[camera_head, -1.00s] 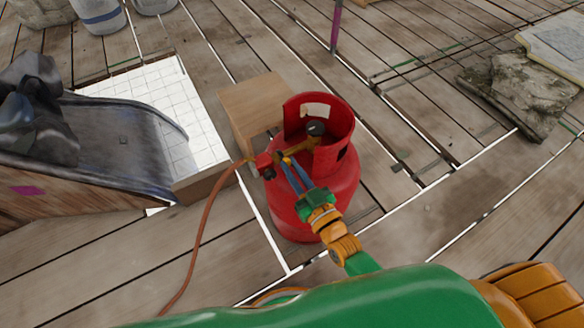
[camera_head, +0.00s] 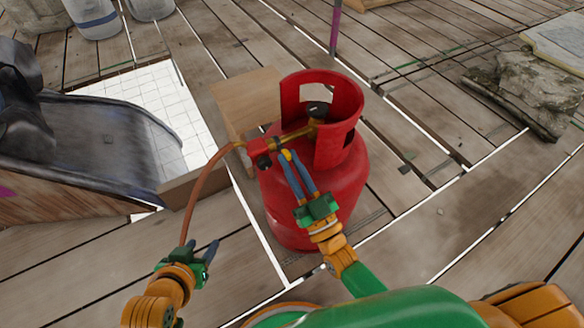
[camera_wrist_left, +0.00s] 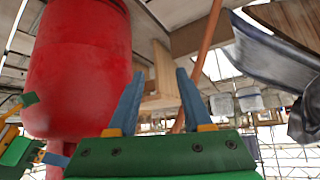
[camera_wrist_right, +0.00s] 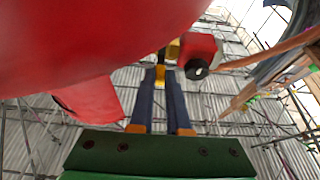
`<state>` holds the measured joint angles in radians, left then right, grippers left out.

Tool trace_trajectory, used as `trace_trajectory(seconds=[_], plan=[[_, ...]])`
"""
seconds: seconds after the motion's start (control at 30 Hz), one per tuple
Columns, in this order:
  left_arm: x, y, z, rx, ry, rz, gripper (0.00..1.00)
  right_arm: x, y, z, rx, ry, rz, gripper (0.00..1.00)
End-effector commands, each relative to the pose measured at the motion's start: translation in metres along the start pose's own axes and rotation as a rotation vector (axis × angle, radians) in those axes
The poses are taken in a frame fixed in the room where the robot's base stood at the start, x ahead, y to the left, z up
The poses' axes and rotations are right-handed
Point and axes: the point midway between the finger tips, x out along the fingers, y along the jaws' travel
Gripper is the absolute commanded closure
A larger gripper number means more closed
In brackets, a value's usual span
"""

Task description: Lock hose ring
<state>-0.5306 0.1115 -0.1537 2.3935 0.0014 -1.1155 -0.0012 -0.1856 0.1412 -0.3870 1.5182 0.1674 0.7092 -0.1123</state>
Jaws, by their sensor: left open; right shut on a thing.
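A red gas cylinder (camera_head: 315,195) stands upright on the planks. A brass pipe (camera_head: 294,134) runs from its valve to a red fitting (camera_head: 258,148) with a black knob, from which an orange-brown hose (camera_head: 203,176) curves down. My right gripper (camera_head: 291,160) is shut on a small yellow piece below the brass pipe. The right wrist view shows this yellow piece (camera_wrist_right: 165,76) between the blue fingers, beside the red fitting (camera_wrist_right: 197,52). I cannot tell whether it is the hose ring. My left gripper (camera_head: 205,251) is open and empty, near the hose's lower part and apart from the fitting.
A dark chute-like trough (camera_head: 90,140) lies at the left, beside a white grid panel (camera_head: 150,95). A stone slab (camera_head: 525,85) lies at the right. Planks right of the cylinder are clear.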

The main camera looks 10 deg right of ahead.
Motion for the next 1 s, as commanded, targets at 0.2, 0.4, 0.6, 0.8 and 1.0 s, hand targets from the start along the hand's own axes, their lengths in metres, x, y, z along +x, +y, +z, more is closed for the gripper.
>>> trace_trajectory(seconds=[0.2, 0.4, 0.6, 0.8, 1.0], plan=[[-0.008, 0.005, -0.061, 0.012, 0.303, 0.010, 0.50, -0.001, 0.000, 0.004, -0.001, 0.041, 0.001, 1.00], [-0.025, 0.009, -0.100, 0.018, 0.499, 0.016, 0.50, -0.002, 0.000, 0.004, -0.001, 0.064, 0.000, 1.00], [-0.032, 0.010, -0.111, 0.020, 0.555, 0.018, 0.50, -0.001, 0.000, 0.003, -0.001, 0.071, 0.000, 1.00], [-0.032, 0.010, -0.111, 0.020, 0.554, 0.018, 0.50, -0.001, 0.000, 0.003, 0.000, 0.070, 0.000, 1.00], [-0.032, 0.010, -0.111, 0.020, 0.552, 0.018, 0.50, -0.001, 0.000, 0.003, 0.000, 0.069, 0.000, 0.55]])
